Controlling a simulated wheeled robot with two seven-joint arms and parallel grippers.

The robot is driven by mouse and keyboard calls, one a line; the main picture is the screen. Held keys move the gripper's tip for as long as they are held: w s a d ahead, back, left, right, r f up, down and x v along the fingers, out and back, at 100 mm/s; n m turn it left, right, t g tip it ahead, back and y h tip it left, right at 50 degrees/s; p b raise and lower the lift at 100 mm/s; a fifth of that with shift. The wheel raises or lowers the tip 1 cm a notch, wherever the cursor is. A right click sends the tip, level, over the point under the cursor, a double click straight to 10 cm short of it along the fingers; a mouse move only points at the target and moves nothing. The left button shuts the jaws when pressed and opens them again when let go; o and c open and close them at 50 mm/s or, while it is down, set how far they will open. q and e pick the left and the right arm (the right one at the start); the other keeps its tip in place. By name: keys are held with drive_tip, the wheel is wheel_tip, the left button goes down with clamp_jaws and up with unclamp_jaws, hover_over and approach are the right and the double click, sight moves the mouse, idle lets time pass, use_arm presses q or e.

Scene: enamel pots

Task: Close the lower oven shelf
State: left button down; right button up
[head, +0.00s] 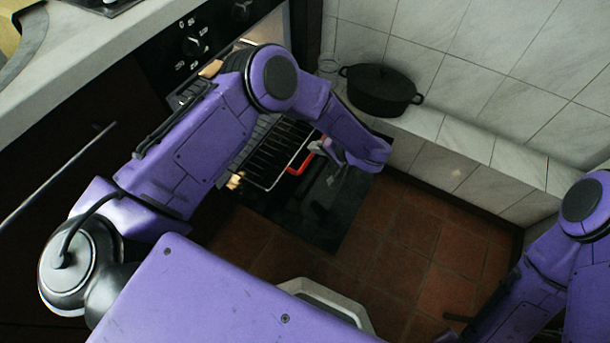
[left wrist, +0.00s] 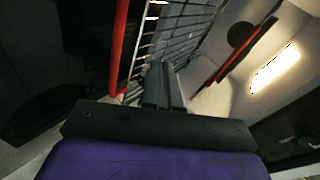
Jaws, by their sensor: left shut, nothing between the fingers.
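The oven (head: 185,45) is open, with its dark door (head: 325,225) lowered over the floor. A wire shelf (head: 265,160) with a red front bar (head: 300,165) stands out over the door. I cannot tell which level it is on. My left gripper (head: 328,197) is shut and empty, pointing down just right of the red bar. In the left wrist view my fingers (left wrist: 163,87) are together near the wire rack (left wrist: 172,35) and a red bar (left wrist: 119,45); contact is unclear. A second red-edged part (left wrist: 245,48) shows at right. My left arm hides part of the oven.
A black lidded pot (head: 381,90) stands on the tiled ledge (head: 435,125) right of the oven. The counter (head: 75,50) is at upper left. The tiled floor (head: 405,235) is clear between the oven door and my right arm. A bright oven light (left wrist: 275,68) shows in the wrist view.

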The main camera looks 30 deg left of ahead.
use_arm(q)
drive_tip(key=w+a+f+m+g+h+b, duration=0.1)
drive_tip(key=a+f+b, duration=0.3)
drive_tip(key=f, duration=0.4)
drive_tip(key=shift+w+a+f+g, duration=0.3)
drive_tip(key=shift+w+g, duration=0.1)
drive_tip(key=shift+g, duration=0.2)
use_arm(e)
wheel_tip(320, 180, down, 7)
drive_tip(key=shift+r, duration=0.2)
